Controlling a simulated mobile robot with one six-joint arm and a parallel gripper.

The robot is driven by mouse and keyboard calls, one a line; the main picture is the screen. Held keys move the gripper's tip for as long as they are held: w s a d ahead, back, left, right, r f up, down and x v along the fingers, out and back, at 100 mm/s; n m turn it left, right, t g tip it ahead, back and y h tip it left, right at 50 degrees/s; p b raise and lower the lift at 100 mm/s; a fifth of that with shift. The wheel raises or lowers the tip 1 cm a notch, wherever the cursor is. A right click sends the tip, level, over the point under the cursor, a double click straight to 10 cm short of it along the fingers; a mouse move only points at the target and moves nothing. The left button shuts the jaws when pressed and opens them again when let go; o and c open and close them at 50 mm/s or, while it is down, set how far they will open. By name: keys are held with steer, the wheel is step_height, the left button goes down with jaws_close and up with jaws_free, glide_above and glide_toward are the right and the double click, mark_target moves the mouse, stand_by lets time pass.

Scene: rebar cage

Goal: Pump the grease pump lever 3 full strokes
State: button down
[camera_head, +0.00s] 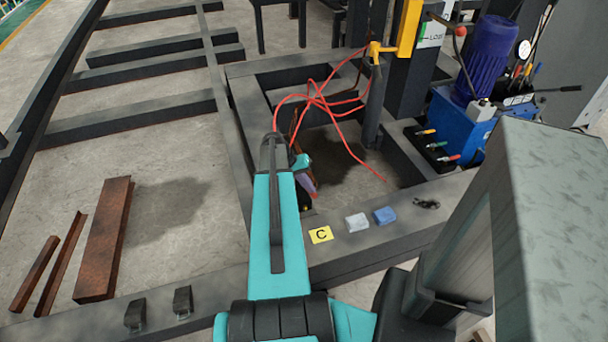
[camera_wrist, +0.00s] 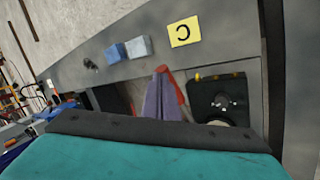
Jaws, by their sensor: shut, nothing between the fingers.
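My teal arm reaches forward in the head view and hides much of what lies behind it. My gripper (camera_head: 312,190) points down past the near beam; its lilac fingers also show in the wrist view (camera_wrist: 162,72). They are together and look empty. A red piece (camera_wrist: 178,88), perhaps the grip of the pump lever, lies right beside the fingertips; I cannot tell whether they touch. A black plate with a metal fitting and a round pale part (camera_wrist: 221,102) sits to its right in the wrist view. I cannot identify the grease pump or lever with certainty.
A yellow C label (camera_head: 321,234), a grey block (camera_head: 357,222) and a blue block (camera_head: 384,215) lie on the near beam. Red hoses (camera_head: 322,98) loop over the frame opening. A blue hydraulic unit (camera_head: 455,120) stands at right. Rusty steel pieces (camera_head: 104,240) lie at left.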

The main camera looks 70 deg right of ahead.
steer(key=w+d+r+p, duration=0.2)
steer(key=d+r+p, duration=0.1)
steer(key=r, duration=0.3)
steer(key=shift+w, duration=0.25)
stand_by(0.7)
steer(key=shift+s+a+f, duration=0.35)
steer(key=shift+f, duration=0.05)
steer(key=shift+a+f, duration=0.1)
steer(key=shift+f, duration=0.05)
stand_by(0.3)
steer(key=shift+s+a+f+b, duration=0.3)
steer(key=shift+f+b, duration=0.1)
steer(key=shift+f, duration=0.1)
steer(key=shift+s+a+f+b, duration=0.25)
steer(key=shift+a+f+b, duration=0.05)
steer(key=shift+f, duration=0.15)
stand_by(0.6)
